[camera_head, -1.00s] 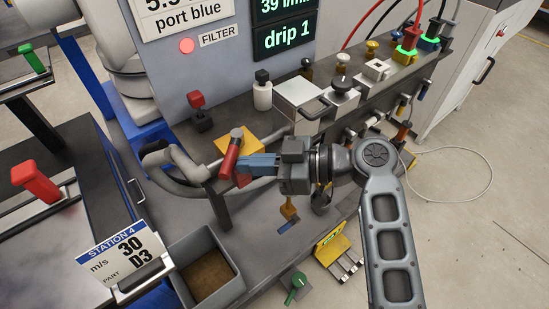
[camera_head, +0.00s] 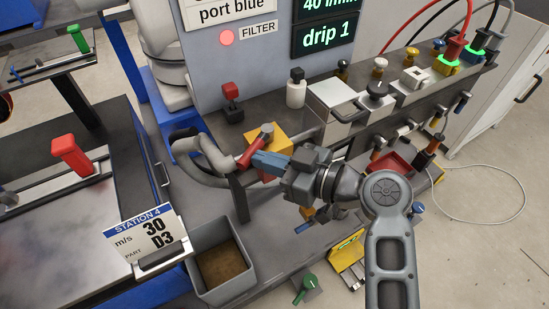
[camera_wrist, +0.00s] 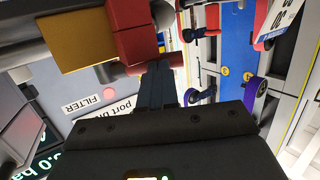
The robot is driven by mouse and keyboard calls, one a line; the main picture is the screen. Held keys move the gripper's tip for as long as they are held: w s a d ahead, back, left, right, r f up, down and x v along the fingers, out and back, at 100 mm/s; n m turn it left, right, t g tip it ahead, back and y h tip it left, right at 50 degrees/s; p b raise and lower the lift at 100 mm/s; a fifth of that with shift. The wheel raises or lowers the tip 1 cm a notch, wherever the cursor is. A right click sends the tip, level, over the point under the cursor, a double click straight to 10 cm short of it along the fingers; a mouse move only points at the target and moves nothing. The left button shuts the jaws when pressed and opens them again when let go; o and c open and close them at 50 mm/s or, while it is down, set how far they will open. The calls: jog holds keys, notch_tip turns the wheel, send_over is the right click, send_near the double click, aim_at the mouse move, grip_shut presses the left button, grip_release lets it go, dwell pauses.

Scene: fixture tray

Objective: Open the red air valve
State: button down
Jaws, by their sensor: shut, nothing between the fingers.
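The red valve handle (camera_head: 250,153) sits on the grey pipe at the left part of the bench, beside a yellow block (camera_head: 274,143). It slants from its round grey pivot down to the left. My gripper (camera_head: 257,160) is shut and empty, its blue fingertips against or very close to the handle's right side. In the wrist view the dark fingers (camera_wrist: 158,82) point at the red handle (camera_wrist: 136,40), with the yellow block (camera_wrist: 85,38) to its left. Whether the tips press on the handle cannot be told.
The bent grey pipe (camera_head: 196,162) runs left of the handle. A grey open bin (camera_head: 203,290) stands in front. A separate red knob (camera_head: 231,91) and a white bottle (camera_head: 296,92) stand behind. A display (camera_head: 327,36) reads "drip 1".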

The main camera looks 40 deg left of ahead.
aim_at(245, 159)
jog(key=a+m+t, duration=0.1)
jog(key=t, duration=0.1)
jog(key=s+a+m+t, duration=0.1)
jog(key=m+t, duration=0.1)
jog(key=a+m+t, duration=0.1)
jog(key=m+t, duration=0.1)
jog(key=shift+s+a+t+p, duration=0.2)
jog(key=shift+s+t+p, duration=0.1)
jog(key=shift+t, duration=0.1)
jog(key=shift+a, duration=0.45)
jog(key=shift+s, duration=0.1)
